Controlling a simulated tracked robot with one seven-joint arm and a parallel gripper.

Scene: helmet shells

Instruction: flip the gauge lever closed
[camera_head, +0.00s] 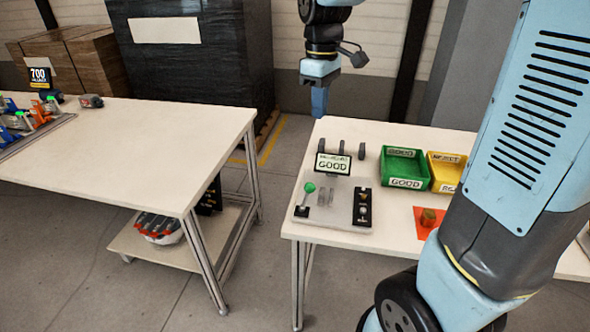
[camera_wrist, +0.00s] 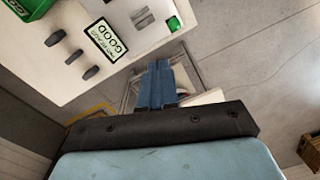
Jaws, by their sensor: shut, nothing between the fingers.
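The gauge stands on the white table, with a grey base plate (camera_head: 340,217) and a small screen (camera_head: 333,164) reading GOOD. The screen also shows in the wrist view (camera_wrist: 105,39). The gauge lever has a green knob (camera_head: 309,188) on a thin stem at the left of the plate, and it leans slightly. The knob shows at the top of the wrist view (camera_wrist: 174,23). My gripper (camera_head: 319,103) is shut and empty, above and behind the gauge, apart from the lever. Its blue fingers (camera_wrist: 160,68) point toward the table edge in the wrist view.
A green GOOD bin (camera_head: 404,168) and a yellow REJECT bin (camera_head: 446,171) stand right of the gauge. An orange pad (camera_head: 427,221) carries a small brownish piece. Dark upright posts (camera_head: 361,151) stand behind the screen. Another table (camera_head: 140,140) is at left, across a floor gap.

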